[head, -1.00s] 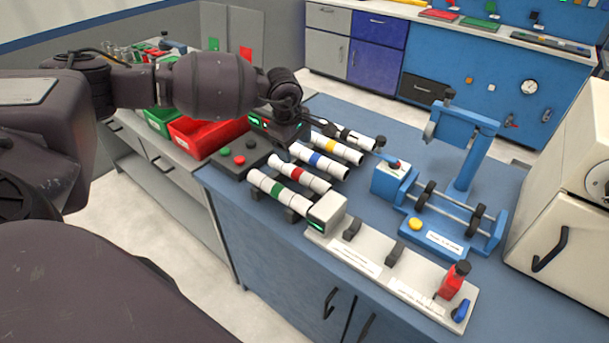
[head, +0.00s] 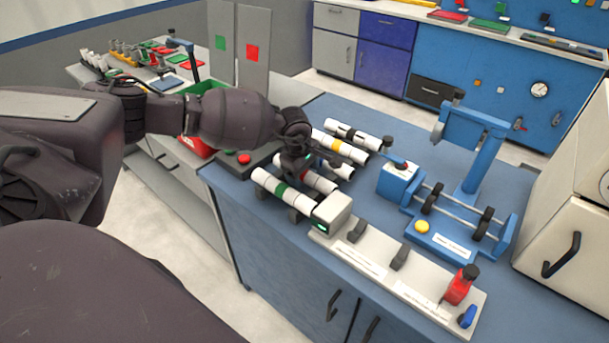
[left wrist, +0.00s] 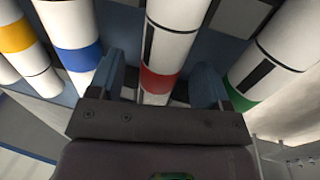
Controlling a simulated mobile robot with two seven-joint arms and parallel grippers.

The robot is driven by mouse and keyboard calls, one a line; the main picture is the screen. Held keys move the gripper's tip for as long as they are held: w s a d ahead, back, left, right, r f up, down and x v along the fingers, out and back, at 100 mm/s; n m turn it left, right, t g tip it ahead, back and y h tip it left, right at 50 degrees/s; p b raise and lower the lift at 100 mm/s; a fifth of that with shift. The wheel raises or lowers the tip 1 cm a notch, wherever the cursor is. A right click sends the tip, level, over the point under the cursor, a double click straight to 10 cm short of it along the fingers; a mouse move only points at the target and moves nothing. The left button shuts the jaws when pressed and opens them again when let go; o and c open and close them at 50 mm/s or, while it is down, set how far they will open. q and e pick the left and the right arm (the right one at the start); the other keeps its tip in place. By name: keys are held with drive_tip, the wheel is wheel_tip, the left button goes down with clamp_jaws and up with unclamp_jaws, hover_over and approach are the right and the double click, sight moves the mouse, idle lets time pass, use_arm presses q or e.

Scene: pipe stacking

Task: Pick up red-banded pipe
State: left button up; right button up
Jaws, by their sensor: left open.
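The red-banded pipe (head: 322,184) is a white pipe lying in the row on the blue bench, between the green-banded and blue-banded pipes. My left gripper (head: 300,168) is over it and hides part of it in the head view. In the left wrist view the red band (left wrist: 158,82) shows between my two open fingers, one on each side of the pipe. I cannot tell whether either finger touches it. My right gripper is in neither view.
The green-banded pipe (head: 281,190) and the blue-banded pipe (left wrist: 82,58) lie close on either side. The yellow-banded pipe (head: 341,147) is farther back. A grey fixture (head: 400,265) and a blue machine (head: 455,205) stand to the right.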

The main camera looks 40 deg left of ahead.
use_arm(q)
drive_tip(key=shift+f, duration=0.4)
drive_tip(key=c, duration=1)
drive_tip(key=shift+r, duration=0.1)
drive_tip(key=shift+c, duration=0.2)
drive_tip(key=shift+r, duration=0.1)
wheel_tip(320, 180, up, 20)
drive_tip(key=p, duration=0.1)
